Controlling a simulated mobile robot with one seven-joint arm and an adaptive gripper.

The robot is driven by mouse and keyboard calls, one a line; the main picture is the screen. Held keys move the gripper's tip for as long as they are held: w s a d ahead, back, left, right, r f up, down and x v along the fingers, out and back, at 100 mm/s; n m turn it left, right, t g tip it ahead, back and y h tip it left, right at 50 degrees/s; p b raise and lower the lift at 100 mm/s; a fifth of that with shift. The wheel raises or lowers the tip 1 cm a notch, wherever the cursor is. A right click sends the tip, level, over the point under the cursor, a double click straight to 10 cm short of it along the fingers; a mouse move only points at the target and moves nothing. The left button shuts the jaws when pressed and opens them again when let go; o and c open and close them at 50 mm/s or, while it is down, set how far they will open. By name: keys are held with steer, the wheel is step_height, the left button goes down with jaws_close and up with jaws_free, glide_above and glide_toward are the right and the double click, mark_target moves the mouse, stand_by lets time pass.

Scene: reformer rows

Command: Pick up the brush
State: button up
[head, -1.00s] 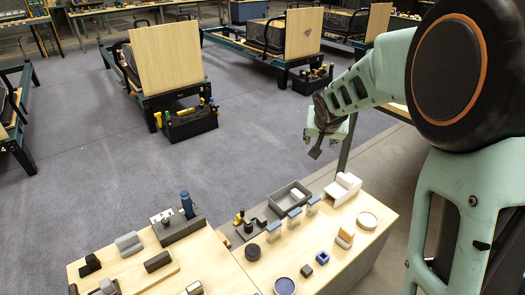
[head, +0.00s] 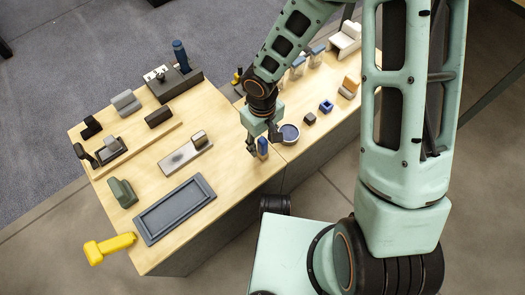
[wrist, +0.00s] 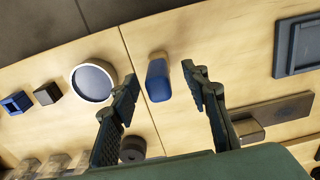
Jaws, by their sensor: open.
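A small upright blue piece with a tan part, which looks like the brush (head: 262,148), stands near the table's front edge, by the seam between two tabletops. In the wrist view the brush (wrist: 158,80) shows blue with a pale tan end. My gripper (head: 264,143) is open and points down at it. In the wrist view my gripper's fingertips (wrist: 160,80) appear on either side of the brush, with gaps. Nothing is held. I cannot tell how far the fingertips are above the tabletop.
A round dish (head: 289,133) stands close by on the right. A grey plate with a block (head: 185,153) and a dark tray (head: 175,210) lie to the left. A yellow tool (head: 108,247) is at the near left corner. Small blocks (head: 326,105) stand farther right.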

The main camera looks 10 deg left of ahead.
mark_target(262, 151)
step_height(262, 151, down, 5)
steer(key=b, duration=0.2)
steer(key=shift+f+b, duration=0.15)
steer(key=shift+b, duration=0.2)
jaws_close()
